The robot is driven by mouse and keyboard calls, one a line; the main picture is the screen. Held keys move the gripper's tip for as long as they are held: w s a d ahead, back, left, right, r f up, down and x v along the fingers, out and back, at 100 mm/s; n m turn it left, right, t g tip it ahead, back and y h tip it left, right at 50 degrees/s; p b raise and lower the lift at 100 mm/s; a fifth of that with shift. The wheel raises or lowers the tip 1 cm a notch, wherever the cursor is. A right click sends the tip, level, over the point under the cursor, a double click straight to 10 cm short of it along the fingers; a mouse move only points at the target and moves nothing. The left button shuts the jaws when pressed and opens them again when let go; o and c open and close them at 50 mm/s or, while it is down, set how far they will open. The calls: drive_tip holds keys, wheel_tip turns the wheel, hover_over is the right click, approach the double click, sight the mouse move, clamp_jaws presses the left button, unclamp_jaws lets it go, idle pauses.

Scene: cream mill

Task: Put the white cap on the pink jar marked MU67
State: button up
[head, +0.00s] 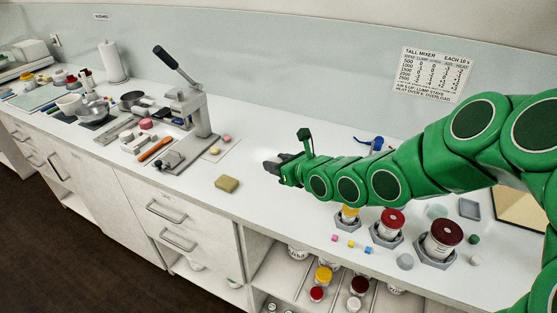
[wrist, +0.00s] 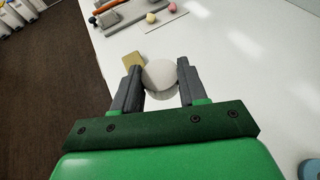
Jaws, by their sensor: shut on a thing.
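My gripper (head: 271,167) is over the counter near the middle of the head view. In the wrist view my gripper (wrist: 162,84) is shut on a white round cap (wrist: 161,73), held between the two dark fingers. In the head view I cannot make out the cap at the fingertips. A small pink round thing (head: 146,123) stands on the counter at the left, beyond the lever press; I cannot tell whether it is the pink jar. No MU67 mark is readable in either view.
A tan sponge (head: 227,184) lies left of my gripper and shows in the wrist view (wrist: 132,61). A lever press (head: 194,112) stands farther left. Jars with coloured lids, including a dark red lid (head: 447,232), stand at the right under my arm. The counter around the sponge is clear.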

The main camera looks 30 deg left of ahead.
drive_tip(key=shift+s+d+r, duration=0.1)
drive_tip(key=shift+s+d, duration=0.05)
drive_tip(key=shift+d, duration=0.05)
